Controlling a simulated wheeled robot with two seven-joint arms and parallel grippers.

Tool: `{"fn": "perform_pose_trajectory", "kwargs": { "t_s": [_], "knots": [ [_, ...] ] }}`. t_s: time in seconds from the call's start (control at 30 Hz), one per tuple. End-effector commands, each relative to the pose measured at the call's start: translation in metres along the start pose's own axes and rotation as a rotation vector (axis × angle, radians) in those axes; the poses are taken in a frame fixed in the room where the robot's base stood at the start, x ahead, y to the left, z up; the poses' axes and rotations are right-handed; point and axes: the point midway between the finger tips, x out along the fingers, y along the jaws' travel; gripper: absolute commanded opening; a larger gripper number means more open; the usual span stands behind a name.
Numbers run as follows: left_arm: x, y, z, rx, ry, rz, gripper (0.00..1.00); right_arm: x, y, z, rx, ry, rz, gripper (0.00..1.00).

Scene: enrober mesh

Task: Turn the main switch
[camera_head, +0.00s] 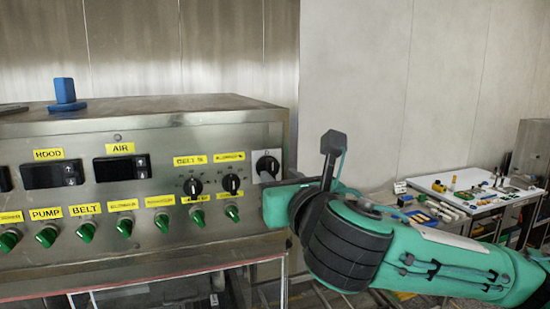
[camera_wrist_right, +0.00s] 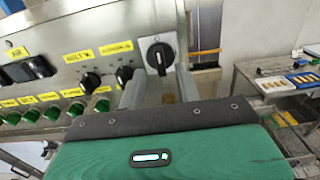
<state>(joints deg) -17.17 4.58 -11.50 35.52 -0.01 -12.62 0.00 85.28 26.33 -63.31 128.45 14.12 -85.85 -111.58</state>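The main switch (camera_head: 267,166) looks to be the black rotary knob on a pale square plate at the right end of the steel control panel. It also shows in the right wrist view (camera_wrist_right: 160,55), where its pointer looks roughly upright. My right gripper (camera_wrist_right: 160,90) is just below the switch in that view. Its two grey fingers stand apart with nothing between them, and I see no contact with the knob. In the head view my green right wrist hides most of the fingers. My left gripper is not in view.
Two smaller black knobs (camera_head: 231,184) sit left of the switch, above a row of green knobs (camera_head: 125,227). A blue block (camera_head: 65,92) stands on the cabinet top. A white table (camera_head: 470,190) with small parts stands at the right.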

Motion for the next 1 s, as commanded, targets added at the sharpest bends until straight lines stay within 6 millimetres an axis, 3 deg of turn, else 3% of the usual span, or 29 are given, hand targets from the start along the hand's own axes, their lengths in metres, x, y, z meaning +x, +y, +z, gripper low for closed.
{"fn": "perform_pose_trajectory", "kwargs": {
  "t_s": [0.03,0.23,0.63,0.8,1.0],
  "knots": [
    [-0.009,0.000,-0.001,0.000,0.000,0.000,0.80,0.010,0.000,0.004,0.000,0.004,-0.001,0.34],
    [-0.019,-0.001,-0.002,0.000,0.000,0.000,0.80,0.033,0.000,0.002,0.000,0.001,-0.001,0.34],
    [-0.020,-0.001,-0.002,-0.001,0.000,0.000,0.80,0.039,0.000,-0.001,0.000,0.000,0.000,0.34],
    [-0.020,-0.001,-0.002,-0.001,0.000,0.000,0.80,0.039,0.000,-0.001,0.000,0.000,0.000,0.00],
    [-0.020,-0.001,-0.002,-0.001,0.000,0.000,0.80,0.039,0.000,-0.001,0.003,0.000,0.000,0.00]
  ]
}}
